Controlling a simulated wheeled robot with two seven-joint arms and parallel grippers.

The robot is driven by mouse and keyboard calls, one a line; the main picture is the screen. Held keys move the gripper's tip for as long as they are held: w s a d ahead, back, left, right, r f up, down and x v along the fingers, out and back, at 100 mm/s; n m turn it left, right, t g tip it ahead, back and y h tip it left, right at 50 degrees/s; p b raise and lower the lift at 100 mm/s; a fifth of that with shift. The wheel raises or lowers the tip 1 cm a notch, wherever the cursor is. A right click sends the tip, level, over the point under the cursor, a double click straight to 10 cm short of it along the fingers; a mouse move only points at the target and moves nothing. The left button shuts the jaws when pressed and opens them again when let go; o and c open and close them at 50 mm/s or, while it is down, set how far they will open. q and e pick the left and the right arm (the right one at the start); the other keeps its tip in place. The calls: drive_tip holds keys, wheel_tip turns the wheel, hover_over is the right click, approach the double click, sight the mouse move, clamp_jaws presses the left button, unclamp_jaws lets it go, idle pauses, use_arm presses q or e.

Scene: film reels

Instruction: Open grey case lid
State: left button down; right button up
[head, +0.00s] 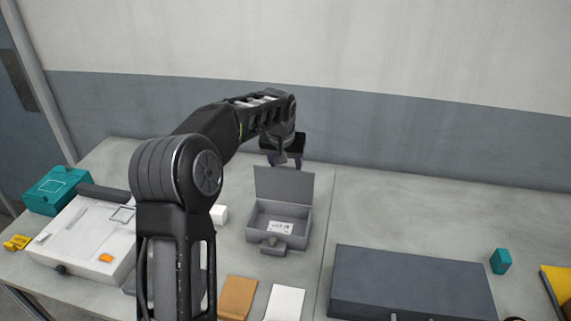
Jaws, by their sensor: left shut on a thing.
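The small grey case (252,232) stands open on the table in the middle of the head view. Its lid (284,187) is raised about upright at the back edge. A white label shows inside the case, and a grey latch or handle piece (273,245) is at its front. My left gripper (284,160) is at the lid's top edge, shut on the lid; its fingertips are partly hidden. My right gripper is not in view.
A large dark grey case (410,283) lies shut at the front right. A white box (95,225) and a teal box (53,190) are at the left. A small teal block (501,261) stands at right. The table behind the dark case is clear.

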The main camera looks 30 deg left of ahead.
use_arm(q)
drive_tip(key=shift+f, duration=0.1)
drive_tip(key=c, duration=0.5)
unclamp_jaws()
drive_tip(key=shift+w, duration=0.1)
drive_tip(key=b+v, duration=0.1)
drive_tip(key=v, duration=0.6)
drive_tip(key=shift+d+r, duration=0.1)
drive_tip(key=shift+r, duration=0.3)
drive_tip(key=shift+s, duration=0.25)
